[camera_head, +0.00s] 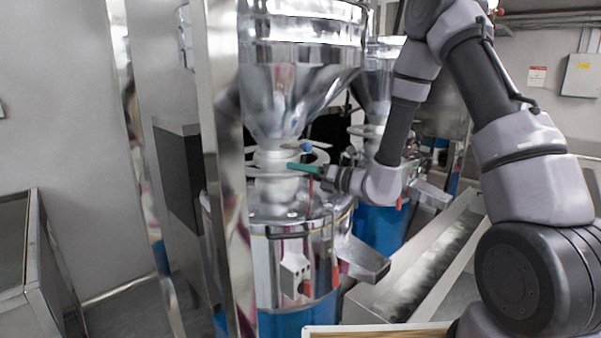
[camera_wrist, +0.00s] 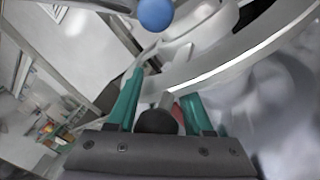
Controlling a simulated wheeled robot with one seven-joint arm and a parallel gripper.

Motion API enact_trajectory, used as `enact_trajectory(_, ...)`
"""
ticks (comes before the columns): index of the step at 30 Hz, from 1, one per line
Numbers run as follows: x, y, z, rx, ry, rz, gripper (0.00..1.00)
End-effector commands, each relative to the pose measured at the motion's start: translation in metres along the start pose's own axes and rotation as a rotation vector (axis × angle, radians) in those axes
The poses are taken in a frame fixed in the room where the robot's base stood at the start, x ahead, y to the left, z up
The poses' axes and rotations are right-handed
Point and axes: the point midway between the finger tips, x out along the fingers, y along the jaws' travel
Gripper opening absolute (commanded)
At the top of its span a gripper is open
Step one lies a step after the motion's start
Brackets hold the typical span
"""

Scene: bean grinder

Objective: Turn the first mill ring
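The nearer mill (camera_head: 290,230) is a shiny steel machine with a hopper above and a blue lower part. A pale mill ring (camera_head: 318,156) circles its neck, with a blue ball knob (camera_head: 306,147) on it. In the wrist view, the ring (camera_wrist: 240,50) curves across the upper right and the blue knob (camera_wrist: 155,14) is at the top. My gripper (camera_head: 294,167) has teal fingers and is just below the ring. In the wrist view, my gripper (camera_wrist: 163,84) has its fingers apart. A dark round knob (camera_wrist: 158,121) shows between their bases; contact cannot be told.
A second mill (camera_head: 380,225) stands behind to the right. A steel post (camera_head: 222,170) rises close on the left of the first mill. A metal chute (camera_head: 362,260) sticks out at its lower right, near a long trough (camera_head: 425,265). A red handle (camera_head: 335,275) hangs in front.

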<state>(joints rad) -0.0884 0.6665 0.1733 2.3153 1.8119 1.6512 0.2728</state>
Motion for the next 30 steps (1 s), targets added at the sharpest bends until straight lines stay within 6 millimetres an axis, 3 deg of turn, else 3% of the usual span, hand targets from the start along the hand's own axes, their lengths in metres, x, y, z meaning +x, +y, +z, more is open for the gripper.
enact_trajectory(13, -0.007, -0.001, 0.002, 0.0, -0.003, -0.002, 0.64)
enact_trajectory(24, -0.077, -0.001, 0.002, 0.0, -0.005, -0.003, 0.64)
enact_trajectory(30, -0.102, -0.001, 0.002, -0.002, -0.005, -0.001, 0.64)
